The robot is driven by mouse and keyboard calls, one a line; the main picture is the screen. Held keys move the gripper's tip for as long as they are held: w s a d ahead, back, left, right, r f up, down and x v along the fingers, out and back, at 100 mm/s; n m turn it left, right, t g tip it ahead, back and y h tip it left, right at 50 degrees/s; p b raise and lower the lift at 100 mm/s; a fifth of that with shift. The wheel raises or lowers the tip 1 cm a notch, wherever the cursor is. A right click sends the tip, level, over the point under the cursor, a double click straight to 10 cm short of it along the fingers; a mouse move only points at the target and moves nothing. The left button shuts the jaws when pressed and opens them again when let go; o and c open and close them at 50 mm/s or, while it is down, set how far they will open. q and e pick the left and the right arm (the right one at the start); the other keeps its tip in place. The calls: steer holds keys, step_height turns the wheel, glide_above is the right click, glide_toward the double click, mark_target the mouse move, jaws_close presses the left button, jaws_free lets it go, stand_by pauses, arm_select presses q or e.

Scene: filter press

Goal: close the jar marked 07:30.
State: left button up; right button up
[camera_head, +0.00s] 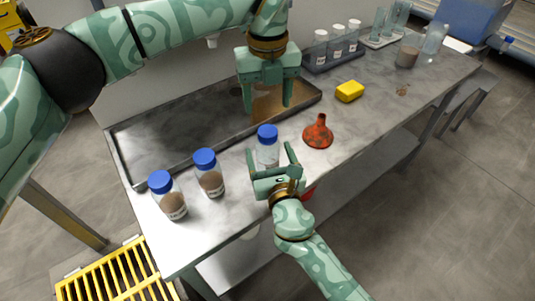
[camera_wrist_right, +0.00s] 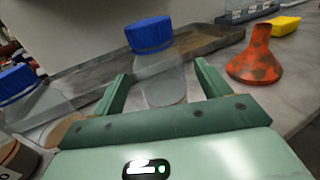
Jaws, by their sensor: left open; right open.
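Three clear jars with blue lids stand along the near side of the bench: a left jar (camera_head: 172,203) and a middle jar (camera_head: 211,182) with brown contents, and a right jar (camera_head: 267,155), mostly clear. I cannot read 07:30 on any label. The right jar's blue lid (camera_head: 267,132) sits on top; I cannot tell how tight it is. My right gripper (camera_head: 270,162) is open, its fingers pointing at the right jar; in the right wrist view this jar (camera_wrist_right: 162,84) appears between the fingertips. My left gripper (camera_head: 267,108) is open and empty above the tray, behind this jar.
A long metal tray (camera_head: 150,160) lies behind the jars. An orange-red funnel (camera_head: 318,134) stands right of the right jar, with a yellow block (camera_head: 349,91) behind it. A rack of white-capped bottles (camera_head: 335,53) stands at the back. Bench space beyond the funnel is partly clear.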

mark_target(268, 131)
steer(key=shift+x, duration=2.2)
jaws_close()
arm_select(q)
steer(key=n, duration=0.4)
steer(key=shift+n, duration=0.3)
steer(key=shift+f, duration=4.05)
steer(key=c, duration=1)
